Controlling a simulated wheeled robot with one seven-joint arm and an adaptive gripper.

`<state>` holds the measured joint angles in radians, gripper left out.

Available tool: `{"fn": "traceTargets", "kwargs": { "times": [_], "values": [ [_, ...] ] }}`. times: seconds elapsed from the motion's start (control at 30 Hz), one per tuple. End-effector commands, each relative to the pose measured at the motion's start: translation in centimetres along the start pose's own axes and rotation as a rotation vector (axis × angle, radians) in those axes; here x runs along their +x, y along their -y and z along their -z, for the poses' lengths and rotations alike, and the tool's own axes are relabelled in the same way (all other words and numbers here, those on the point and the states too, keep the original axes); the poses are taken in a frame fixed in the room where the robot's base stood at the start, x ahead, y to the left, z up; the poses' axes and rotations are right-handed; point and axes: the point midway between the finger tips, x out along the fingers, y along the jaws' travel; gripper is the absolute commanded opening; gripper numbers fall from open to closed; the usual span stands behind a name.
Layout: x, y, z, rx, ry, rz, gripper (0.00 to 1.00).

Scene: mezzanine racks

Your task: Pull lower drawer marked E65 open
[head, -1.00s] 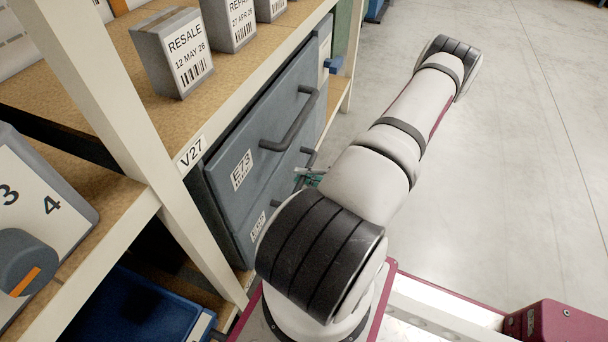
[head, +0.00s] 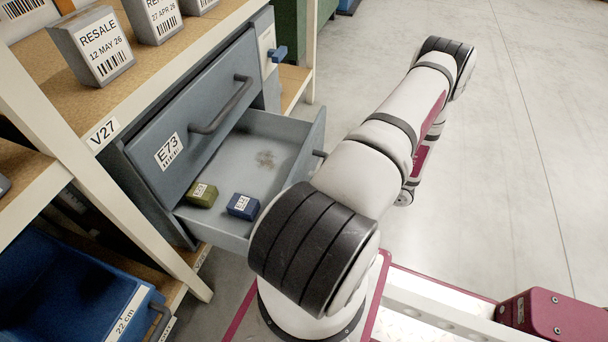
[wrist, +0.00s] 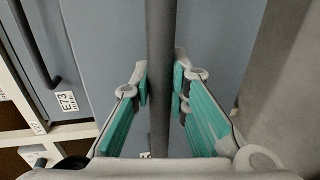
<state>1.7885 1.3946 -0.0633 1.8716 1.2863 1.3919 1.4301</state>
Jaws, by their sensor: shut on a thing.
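The lower drawer (head: 270,158) stands open below the upper drawer marked E73 (head: 168,150) in the head view. Its grey front panel (head: 314,140) is seen nearly edge-on, and its E65 mark cannot be read. The end of its dark handle (head: 320,153) shows beside my arm. In the wrist view, my gripper (wrist: 161,88) is shut on the dark bar handle (wrist: 160,40), with teal fingers on either side. In the head view my arm hides the gripper. Inside the drawer lie a green box (head: 202,195) and a blue box (head: 243,206), both labelled.
The upper drawer is shut, with its bar handle (head: 225,110) sticking out. The rack post (head: 135,195) and a blue bin (head: 70,300) stand at left. RESALE boxes (head: 95,45) sit on the shelf above. The floor (head: 520,150) at right is clear.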

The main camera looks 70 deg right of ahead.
Motion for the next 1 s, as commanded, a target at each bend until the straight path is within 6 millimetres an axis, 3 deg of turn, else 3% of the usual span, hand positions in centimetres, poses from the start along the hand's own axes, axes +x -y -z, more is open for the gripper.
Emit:
{"fn": "traceTargets", "kwargs": {
  "times": [0.1,0.3,0.83,0.87,0.9,0.93,1.0],
  "values": [
    [-2.1,0.6,0.0,0.000,0.001,0.003,0.00],
    [-4.2,1.0,0.1,0.002,0.000,0.002,0.00],
    [-5.1,1.1,0.0,0.001,0.000,0.002,0.00],
    [-5.1,1.1,0.0,0.001,0.000,0.003,0.17],
    [-5.1,1.1,0.0,0.001,0.000,0.002,0.27],
    [-5.1,1.1,0.0,0.001,0.000,0.002,0.33],
    [-5.1,1.1,0.0,0.001,0.000,0.002,0.36]
  ]
}}
